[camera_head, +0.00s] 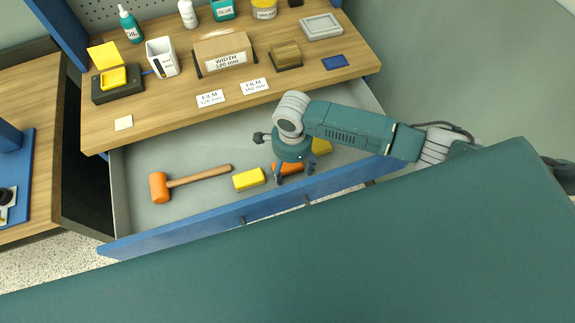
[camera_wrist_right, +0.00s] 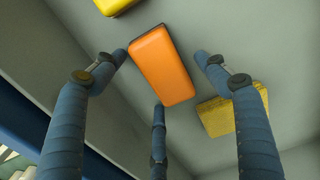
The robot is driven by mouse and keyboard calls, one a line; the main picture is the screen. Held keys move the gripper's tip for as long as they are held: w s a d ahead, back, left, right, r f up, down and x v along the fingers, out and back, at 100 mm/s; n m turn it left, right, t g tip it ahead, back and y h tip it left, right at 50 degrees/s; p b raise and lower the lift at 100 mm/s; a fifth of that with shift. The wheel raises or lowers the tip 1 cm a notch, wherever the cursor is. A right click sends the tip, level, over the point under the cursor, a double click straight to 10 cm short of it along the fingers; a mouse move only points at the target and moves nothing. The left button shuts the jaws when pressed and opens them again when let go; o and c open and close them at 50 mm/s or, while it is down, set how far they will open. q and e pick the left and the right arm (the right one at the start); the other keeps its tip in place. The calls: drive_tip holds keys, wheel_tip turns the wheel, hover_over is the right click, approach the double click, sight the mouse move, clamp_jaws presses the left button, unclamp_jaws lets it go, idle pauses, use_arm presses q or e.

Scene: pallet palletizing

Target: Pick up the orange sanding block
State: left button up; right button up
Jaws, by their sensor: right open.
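The orange sanding block (camera_head: 288,168) lies in the open drawer (camera_head: 205,152), partly hidden by my right gripper in the head view. In the right wrist view the orange block (camera_wrist_right: 161,66) lies between and beyond the spread fingers. My right gripper (camera_head: 293,176) is open above the block, with its fingers around it; I cannot tell whether they touch it. My left gripper is not in view.
A yellow block (camera_head: 249,179) lies left of the orange one, and another yellow block (camera_head: 321,146) lies to its right. An orange mallet (camera_head: 160,187) is farther left. The blue drawer front (camera_head: 200,226) stands close by. The worktop (camera_head: 180,95) overhangs the drawer's back.

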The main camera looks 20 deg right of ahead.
sight(291, 166)
drive_tip(key=c, duration=1.3)
wheel_tip(291, 166, up, 20)
